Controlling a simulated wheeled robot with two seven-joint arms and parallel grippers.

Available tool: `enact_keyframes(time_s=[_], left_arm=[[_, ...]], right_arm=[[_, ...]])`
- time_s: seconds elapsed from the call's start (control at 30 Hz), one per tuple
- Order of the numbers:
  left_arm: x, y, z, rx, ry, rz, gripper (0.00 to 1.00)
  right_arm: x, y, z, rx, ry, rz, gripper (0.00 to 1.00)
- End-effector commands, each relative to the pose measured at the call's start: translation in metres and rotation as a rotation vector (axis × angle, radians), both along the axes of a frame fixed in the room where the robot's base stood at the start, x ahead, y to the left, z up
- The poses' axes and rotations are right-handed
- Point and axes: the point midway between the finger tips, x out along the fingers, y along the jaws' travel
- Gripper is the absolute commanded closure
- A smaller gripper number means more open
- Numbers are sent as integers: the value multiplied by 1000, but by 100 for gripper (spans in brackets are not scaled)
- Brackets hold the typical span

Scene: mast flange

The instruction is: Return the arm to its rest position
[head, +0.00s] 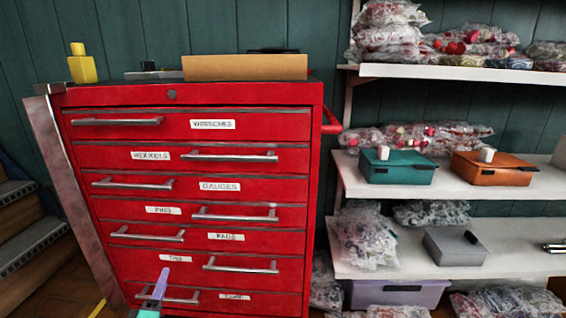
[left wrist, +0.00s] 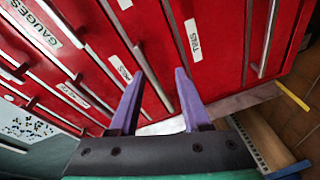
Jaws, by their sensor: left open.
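My left gripper (head: 160,283) shows at the lower left of the head view, in front of the bottom drawers of a red tool cabinet (head: 313,200). Only a purple finger and a bit of green show there. In the left wrist view, its two purple fingers (left wrist: 159,75) are spread apart with nothing between them. They point toward the cabinet's drawer fronts (left wrist: 215,45), which look tilted in that view. I cannot tell how close the fingertips are to the drawers. My right gripper is not in view.
The cabinet's drawers look closed, with protruding bar handles (head: 240,266). White shelves (head: 500,182) on the right hold a teal box (head: 398,170), an orange box (head: 492,172), a grey box (head: 455,248) and bagged items. Steps (head: 30,245) stand at the left.

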Motion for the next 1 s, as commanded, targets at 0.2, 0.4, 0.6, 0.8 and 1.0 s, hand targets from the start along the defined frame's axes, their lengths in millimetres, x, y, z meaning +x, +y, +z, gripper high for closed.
enact_keyframes(time_s=[0.2, 0.4, 0.6, 0.8, 1.0], left_arm=[[-52, -143, -95, 547, 235, -489, 52], [-123, -226, -146, 805, 264, -805, 52], [-176, -259, -158, 953, 300, -992, 52], [-195, -223, -175, 1020, 499, -1047, 52], [-238, -165, -173, 1069, 769, -1115, 52]], right_arm=[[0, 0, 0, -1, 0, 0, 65], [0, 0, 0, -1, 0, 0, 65], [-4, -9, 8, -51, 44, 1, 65], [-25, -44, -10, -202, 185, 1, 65], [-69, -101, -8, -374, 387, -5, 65]])
